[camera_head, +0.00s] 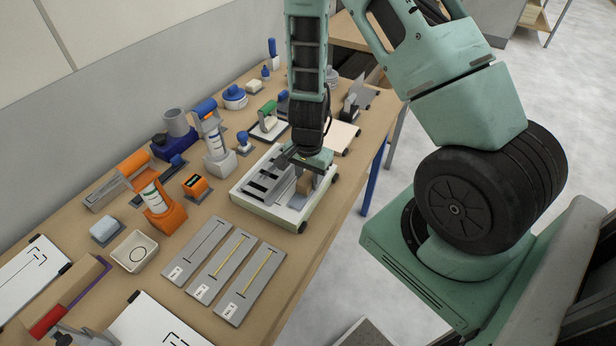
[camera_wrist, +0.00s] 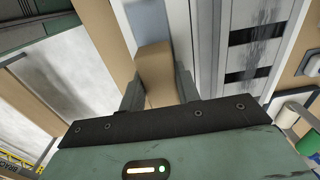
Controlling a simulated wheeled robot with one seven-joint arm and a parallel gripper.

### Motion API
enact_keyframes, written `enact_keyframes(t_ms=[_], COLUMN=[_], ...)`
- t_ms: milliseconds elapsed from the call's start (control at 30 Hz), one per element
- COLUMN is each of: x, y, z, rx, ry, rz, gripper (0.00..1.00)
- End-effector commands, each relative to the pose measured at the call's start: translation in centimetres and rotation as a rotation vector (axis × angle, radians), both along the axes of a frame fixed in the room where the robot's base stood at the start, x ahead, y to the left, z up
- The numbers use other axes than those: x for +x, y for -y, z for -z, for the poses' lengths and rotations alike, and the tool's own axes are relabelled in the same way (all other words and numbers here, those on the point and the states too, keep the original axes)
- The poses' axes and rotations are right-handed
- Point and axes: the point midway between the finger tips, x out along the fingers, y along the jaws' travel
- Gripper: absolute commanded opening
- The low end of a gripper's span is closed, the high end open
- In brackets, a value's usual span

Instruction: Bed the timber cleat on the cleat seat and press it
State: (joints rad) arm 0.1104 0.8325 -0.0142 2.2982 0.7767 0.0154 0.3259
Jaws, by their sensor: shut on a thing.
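The timber cleat, a tan block (camera_head: 304,185), is between the fingers of my gripper (camera_head: 311,168), over the right part of a white tray on the bench. In the wrist view the cleat (camera_wrist: 154,62) stands between the two grey fingers of my gripper (camera_wrist: 158,88), which is shut on it. A pale strip lies beyond the cleat in that view. I cannot tell the cleat seat apart, nor whether the cleat touches anything below. My gripper and wrist hide part of the tray.
The white tray (camera_head: 264,206) holds grey slotted parts on its left. Three grey plates with strips (camera_head: 228,270) lie in front. An orange dispenser (camera_head: 163,212), a grey-white dispenser (camera_head: 217,150) and a small white bin (camera_head: 134,251) stand left. The bench's right edge is close.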

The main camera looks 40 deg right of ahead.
Motion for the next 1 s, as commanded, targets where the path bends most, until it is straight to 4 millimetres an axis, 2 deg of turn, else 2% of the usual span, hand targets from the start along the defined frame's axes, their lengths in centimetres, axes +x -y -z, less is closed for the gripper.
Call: enact_keyframes(t_ms=[367,400,467,500,767,1000], x=[0.0,0.0,0.0,0.0,0.0,0.0], y=[0.0,0.0,0.0,0.0,0.0,0.0], z=[1.0,1.0,0.9,0.9,0.8,-0.6], rx=[0.000,0.000,0.000,0.000,0.000,-0.001], ry=[0.000,0.000,0.000,0.000,0.000,0.000], rz=[0.000,0.000,0.000,0.000,0.000,0.000], gripper=[0.08,0.38,0.54,0.57,0.57,0.57])
